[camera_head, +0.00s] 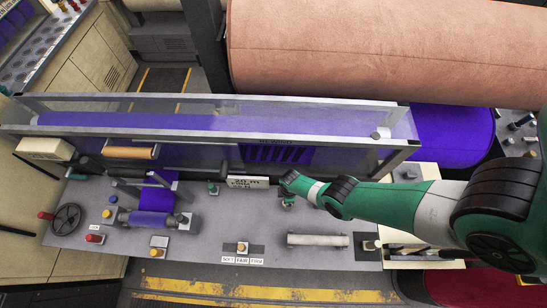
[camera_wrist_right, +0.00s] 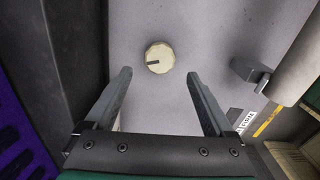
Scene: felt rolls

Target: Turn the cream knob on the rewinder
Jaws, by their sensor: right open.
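The cream knob (camera_wrist_right: 160,57) is round with a dark pointer mark, on the grey panel of the rewinder, in the right wrist view. The mark points left in that view. My right gripper (camera_wrist_right: 164,101) is open, its two fingers apart, with the knob beyond the tips and roughly between their lines; nothing is held. In the head view my right arm reaches in from the right, and its wrist (camera_head: 290,187) is over the grey rewinder panel (camera_head: 205,225). There the arm seems to hide this knob. My left gripper is not in view.
A pale roller (camera_head: 317,240) lies on the panel's front right, with a cream switch (camera_head: 242,247) above printed labels to its left. A clear guard (camera_head: 215,105) with a metal frame stands behind. A black handwheel (camera_head: 67,219) is at the left.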

